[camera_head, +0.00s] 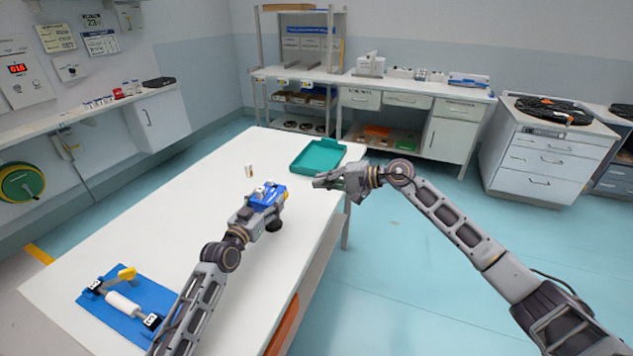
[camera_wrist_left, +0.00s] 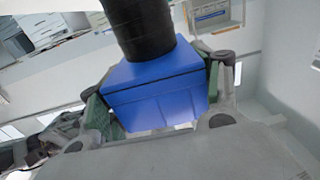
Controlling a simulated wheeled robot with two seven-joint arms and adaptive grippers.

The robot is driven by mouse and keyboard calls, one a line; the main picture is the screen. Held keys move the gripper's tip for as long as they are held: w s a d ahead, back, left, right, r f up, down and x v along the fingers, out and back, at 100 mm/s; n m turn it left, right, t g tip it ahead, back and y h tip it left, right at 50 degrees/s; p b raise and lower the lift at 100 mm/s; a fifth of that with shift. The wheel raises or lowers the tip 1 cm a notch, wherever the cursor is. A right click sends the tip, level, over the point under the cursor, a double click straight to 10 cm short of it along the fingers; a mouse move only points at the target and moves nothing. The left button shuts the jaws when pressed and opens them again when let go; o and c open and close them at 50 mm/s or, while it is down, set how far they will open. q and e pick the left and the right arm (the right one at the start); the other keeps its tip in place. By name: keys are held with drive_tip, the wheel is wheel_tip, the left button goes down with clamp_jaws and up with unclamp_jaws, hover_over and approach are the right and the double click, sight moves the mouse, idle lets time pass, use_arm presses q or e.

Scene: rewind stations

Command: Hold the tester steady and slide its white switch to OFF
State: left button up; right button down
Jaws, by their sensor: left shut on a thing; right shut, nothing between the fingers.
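The tester is a blue box (camera_head: 268,195) on the white table (camera_head: 190,235), with a small white part on its top at the left. My left gripper (camera_head: 258,207) is shut on the tester. In the left wrist view the blue tester (camera_wrist_left: 155,95) sits between the two fingers, with a thick black cylinder joined to it. The position of the white switch is too small to tell. My right gripper (camera_head: 328,181) is shut and empty, right of the tester and in front of the green tray, apart from both.
A green tray (camera_head: 303,168) lies at the table's far right corner. A small white and tan item (camera_head: 249,171) stands left of it. A blue mat (camera_head: 150,308) with a white roller and yellow handle lies at the near left. The table's middle left is clear.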

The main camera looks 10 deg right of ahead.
idle(0.4)
use_arm(q)
drive_tip(key=o, duration=1.3)
drive_tip(key=shift+s+a, duration=0.1)
drive_tip(key=shift+s, duration=0.05)
drive_tip(key=shift+v, duration=5.8)
drive_tip(key=shift+r, duration=0.1)
wheel_tip(320, 180, up, 9)
drive_tip(key=p, duration=0.9)
drive_tip(key=shift+r+p, duration=0.4)
drive_tip(key=shift+p, duration=0.15)
